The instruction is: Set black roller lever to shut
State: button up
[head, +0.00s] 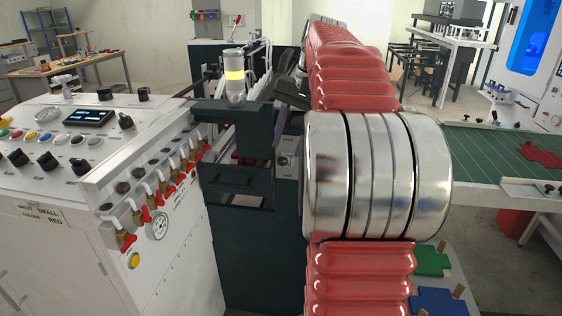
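I cannot make out the black roller lever for certain; my own arm, with red bellows and wide metal rings, covers much of the middle of the head view. A dark angular part (292,92) with a purplish-grey strip below it shows just left of my arm, above the dark machine frame (235,180). It may be part of my gripper, but I cannot be sure. No pair of fingertips shows clearly, and I see nothing held.
A white control cabinet (160,275) with knobs, a small display and a row of red-handled valves (175,180) stands at left. A green table (480,150) carrying a red piece (540,153) is at right.

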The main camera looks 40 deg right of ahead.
aim_at(283, 160)
jog(key=shift+x, duration=3.1)
jog(key=shift+c, duration=0.2)
grip_shut()
